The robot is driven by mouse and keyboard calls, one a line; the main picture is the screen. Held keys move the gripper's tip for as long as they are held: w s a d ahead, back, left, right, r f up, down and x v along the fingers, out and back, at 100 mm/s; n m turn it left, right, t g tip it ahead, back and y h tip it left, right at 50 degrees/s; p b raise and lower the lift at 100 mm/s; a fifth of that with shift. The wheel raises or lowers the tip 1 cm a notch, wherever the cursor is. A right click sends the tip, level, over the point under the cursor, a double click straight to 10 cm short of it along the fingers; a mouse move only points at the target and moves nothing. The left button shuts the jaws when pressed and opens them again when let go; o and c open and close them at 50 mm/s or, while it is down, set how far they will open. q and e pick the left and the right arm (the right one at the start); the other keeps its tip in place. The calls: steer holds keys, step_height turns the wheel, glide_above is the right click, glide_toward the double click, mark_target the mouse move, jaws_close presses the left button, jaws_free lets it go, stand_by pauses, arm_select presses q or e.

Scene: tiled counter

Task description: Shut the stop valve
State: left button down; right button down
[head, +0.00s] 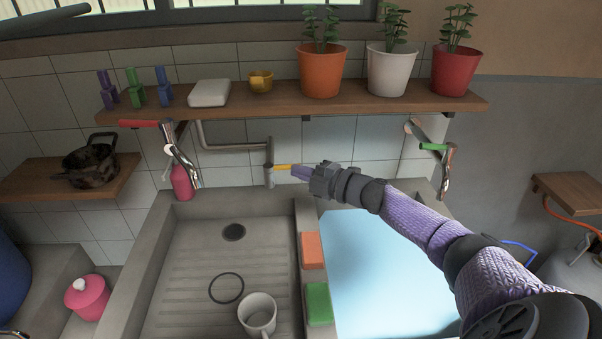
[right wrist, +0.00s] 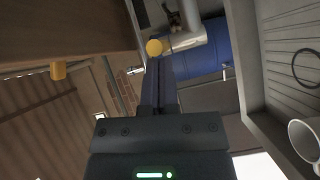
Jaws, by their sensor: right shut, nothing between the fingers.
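The stop valve sits on a grey pipe (head: 268,176) under the wooden shelf. Its yellow handle (head: 281,167) sticks out to the right of the pipe in the head view. In the right wrist view the rounded yellow handle end (right wrist: 154,47) shows just beyond my fingertips, with the grey pipe (right wrist: 188,40) behind. My right gripper (head: 296,171) is shut and empty, its tips at the handle's right end. I cannot tell whether they touch it. My left gripper is not in view.
The shelf (head: 240,98) with pots (head: 322,70) runs above my right arm. Red-handled (head: 139,124) and green-handled (head: 434,147) taps hang to either side. Below are a sink with a mug (head: 258,313), an orange sponge (head: 313,250) and a green sponge (head: 319,303).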

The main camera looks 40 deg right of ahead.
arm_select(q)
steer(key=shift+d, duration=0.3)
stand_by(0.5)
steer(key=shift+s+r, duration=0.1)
